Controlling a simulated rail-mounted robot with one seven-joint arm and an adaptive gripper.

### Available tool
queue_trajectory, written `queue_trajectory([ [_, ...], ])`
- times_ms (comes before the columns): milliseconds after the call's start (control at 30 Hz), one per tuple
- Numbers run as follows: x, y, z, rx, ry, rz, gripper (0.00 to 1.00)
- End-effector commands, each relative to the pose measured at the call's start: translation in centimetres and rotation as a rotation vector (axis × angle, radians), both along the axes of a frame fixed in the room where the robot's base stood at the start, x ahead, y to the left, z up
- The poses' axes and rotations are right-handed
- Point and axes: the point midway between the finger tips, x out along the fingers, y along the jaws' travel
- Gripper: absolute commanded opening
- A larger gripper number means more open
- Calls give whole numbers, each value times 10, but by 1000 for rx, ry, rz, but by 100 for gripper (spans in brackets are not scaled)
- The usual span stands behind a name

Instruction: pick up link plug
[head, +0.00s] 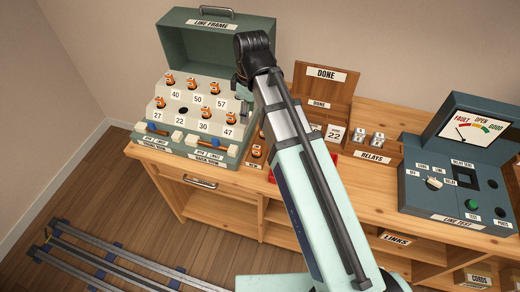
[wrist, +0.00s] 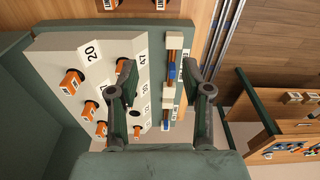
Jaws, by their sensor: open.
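Two link-like pieces, brown bars with blue middles, lie across white blocks on the front ledge of the line frame; in the head view they are the left one (head: 157,129) and the right one (head: 211,149). In the wrist view one blue-banded bar (wrist: 172,71) lies between my fingers' lines, nearer the right finger, and another (wrist: 164,115) lies below it. My gripper (wrist: 160,72) is open and empty above the ledge. In the head view my arm mostly hides it. I cannot tell whether the fingers are level with the bar.
Orange-bodied plugs (wrist: 72,80) stand on the numbered sloped panel close to my left finger. The frame's green lid (head: 217,50) stands up behind. A bin labelled LINKS (head: 395,238) sits below the bench; the wrist view shows shelves with blue pieces (wrist: 285,146). A line test box (head: 455,190) stands right.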

Motion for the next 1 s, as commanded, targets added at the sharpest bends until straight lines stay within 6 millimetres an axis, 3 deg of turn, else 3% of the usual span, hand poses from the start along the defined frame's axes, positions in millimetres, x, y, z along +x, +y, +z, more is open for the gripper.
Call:
queue_trajectory([
  [100,-8,-16,-7,-63,34,-47,49],
  [200,-10,-20,-14,-80,41,-58,49],
  [1000,-9,-19,-117,-77,40,-54,49],
])
